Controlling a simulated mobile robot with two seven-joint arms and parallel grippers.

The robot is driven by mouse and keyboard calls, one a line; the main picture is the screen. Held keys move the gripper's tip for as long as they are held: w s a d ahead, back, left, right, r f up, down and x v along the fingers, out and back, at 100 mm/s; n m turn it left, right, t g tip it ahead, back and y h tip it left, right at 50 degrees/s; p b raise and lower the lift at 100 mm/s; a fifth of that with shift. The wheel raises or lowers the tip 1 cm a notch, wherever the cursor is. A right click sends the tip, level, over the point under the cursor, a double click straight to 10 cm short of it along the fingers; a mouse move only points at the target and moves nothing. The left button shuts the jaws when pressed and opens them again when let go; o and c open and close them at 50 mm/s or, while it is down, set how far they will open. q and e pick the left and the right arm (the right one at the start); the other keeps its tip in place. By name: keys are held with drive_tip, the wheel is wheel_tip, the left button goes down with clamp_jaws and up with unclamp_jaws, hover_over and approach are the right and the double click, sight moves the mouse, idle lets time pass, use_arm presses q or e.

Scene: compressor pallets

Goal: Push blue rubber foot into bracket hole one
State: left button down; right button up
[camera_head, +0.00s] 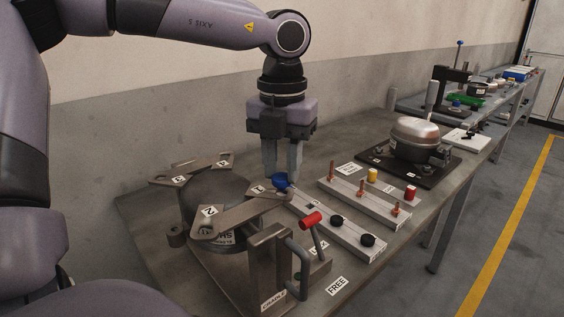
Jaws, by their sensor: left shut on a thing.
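My left gripper (283,172) points straight down over the bench, its two fingers close together. It is shut on the blue rubber foot (281,181), which shows just below the fingertips. The foot is at the outer end of the bracket arm labelled 1 (259,188); whether it sits in the hole or just above it I cannot tell, as the hole is hidden. Another bracket arm labelled 2 (208,211) lies at the front left, and others labelled 3 and 4 lie behind. My right gripper is not in view.
A grey rail (325,213) with black feet lies right of the bracket, close to my gripper. A second rail (365,199) holds copper-coloured parts. A red-handled toggle clamp (311,220) stands in front. A silver compressor (415,138) is further back. The spot marked FREE (337,286) is clear.

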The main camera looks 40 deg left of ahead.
sight(282, 176)
use_arm(q)
drive_tip(key=shift+f+b, duration=0.75)
drive_tip(key=shift+f, duration=0.15)
drive_tip(key=c, duration=0.8)
unclamp_jaws()
drive_tip(key=shift+r, duration=0.1)
drive_tip(key=shift+r, duration=0.1)
wheel_tip(282, 176, up, 7)
